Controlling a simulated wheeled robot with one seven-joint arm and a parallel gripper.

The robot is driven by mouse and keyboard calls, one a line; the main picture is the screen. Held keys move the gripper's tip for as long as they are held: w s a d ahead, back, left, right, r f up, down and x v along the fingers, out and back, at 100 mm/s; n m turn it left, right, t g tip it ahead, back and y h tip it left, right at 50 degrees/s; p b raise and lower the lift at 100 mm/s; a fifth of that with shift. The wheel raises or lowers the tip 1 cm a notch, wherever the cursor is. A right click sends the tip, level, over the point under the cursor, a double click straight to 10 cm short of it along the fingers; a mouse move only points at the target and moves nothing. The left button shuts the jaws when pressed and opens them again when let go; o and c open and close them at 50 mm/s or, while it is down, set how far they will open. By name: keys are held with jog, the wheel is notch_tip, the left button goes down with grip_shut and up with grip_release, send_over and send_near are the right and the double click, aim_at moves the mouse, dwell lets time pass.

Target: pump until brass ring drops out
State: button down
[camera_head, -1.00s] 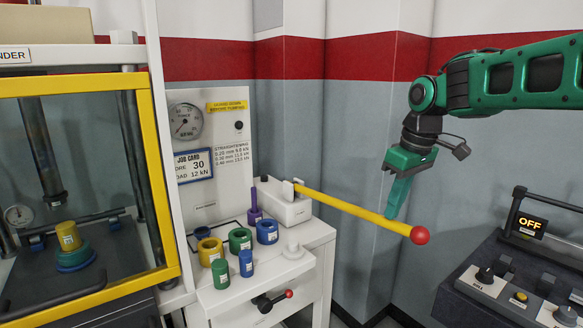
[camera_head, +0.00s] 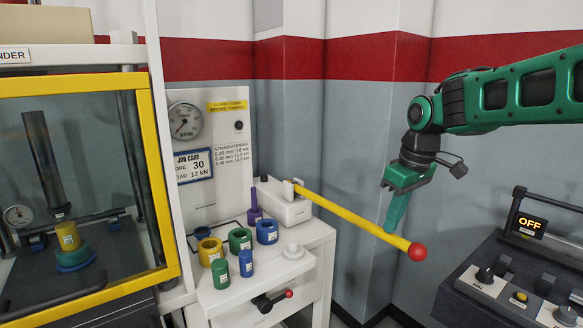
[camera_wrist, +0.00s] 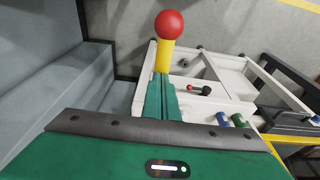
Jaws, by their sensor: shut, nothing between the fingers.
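The yellow pump lever (camera_head: 350,213) with a red ball end (camera_head: 417,252) sticks out from a white pump block (camera_head: 284,207) and slopes down to the right. My green gripper (camera_head: 391,229) is shut and empty, its tips against or just above the lever near the ball. The wrist view shows the shut fingers (camera_wrist: 162,90) at the lever, below the ball (camera_wrist: 169,24). Behind the yellow-framed guard (camera_head: 161,170), a dark ram (camera_head: 44,165) hangs just above a brass-coloured piece (camera_head: 68,236), seated in a green and blue stack (camera_head: 75,258).
A gauge (camera_head: 185,121) and job card (camera_head: 193,165) are on the white panel. Several coloured rings and plugs, including a yellow ring (camera_head: 210,251), stand on the white bench (camera_head: 313,234). A small red-knobbed handle (camera_head: 288,294) sits below. A control box reading OFF (camera_head: 530,226) stands right.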

jog(key=shift+s+f, duration=0.15)
jog(key=shift+f, duration=3.05)
notch_tip(320, 180, up, 14)
jog(key=shift+w+f, duration=0.25)
jog(key=shift+a+f, duration=0.1)
jog(key=shift+s+f, duration=0.15)
jog(key=shift+f, duration=3.25)
jog(key=shift+s+f, duration=0.1)
jog(key=shift+f, duration=3.25)
